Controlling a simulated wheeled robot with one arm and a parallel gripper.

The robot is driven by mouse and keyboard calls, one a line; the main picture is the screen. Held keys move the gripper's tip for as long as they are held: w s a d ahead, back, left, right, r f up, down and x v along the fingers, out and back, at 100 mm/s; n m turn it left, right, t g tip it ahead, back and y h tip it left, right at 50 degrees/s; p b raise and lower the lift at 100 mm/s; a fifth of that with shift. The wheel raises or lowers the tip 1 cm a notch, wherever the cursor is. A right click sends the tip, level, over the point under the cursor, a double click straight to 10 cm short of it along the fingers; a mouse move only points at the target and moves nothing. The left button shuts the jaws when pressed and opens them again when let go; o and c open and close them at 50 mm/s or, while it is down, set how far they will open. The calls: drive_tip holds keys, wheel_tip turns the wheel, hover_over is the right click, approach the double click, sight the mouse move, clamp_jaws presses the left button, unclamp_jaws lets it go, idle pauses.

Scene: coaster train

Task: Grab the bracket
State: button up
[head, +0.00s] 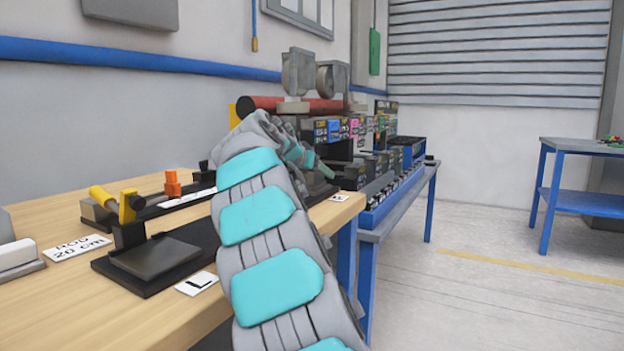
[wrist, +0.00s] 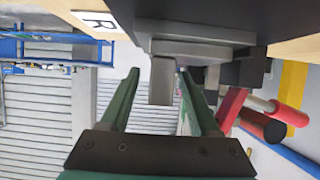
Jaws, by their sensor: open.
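My gripper (wrist: 160,76) is open in the wrist view, with one green finger on each side of a grey upright piece, which looks like the bracket (wrist: 162,88). The piece hangs down in this view from wider grey plates and a dark block at the top. I see a gap on its left side; on the right the finger is close, and I cannot tell whether it touches. In the head view my gripper (head: 326,171) shows only as a green fingertip past my arm, by the table's far right end. The bracket cannot be made out there.
The wooden table (head: 60,298) bears a black fixture (head: 155,262) with an L card (head: 197,284), and an R card (head: 339,197) at its far end. Beyond stands a blue-framed bench (head: 398,212) with bins. A red cylinder (wrist: 280,107) lies right in the wrist view.

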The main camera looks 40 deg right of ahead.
drive_tip(key=x, duration=0.2)
drive_tip(key=shift+w+d+f, duration=0.1)
drive_tip(key=shift+d, duration=0.1)
drive_tip(key=shift+c, duration=0.3)
clamp_jaws()
idle(0.9)
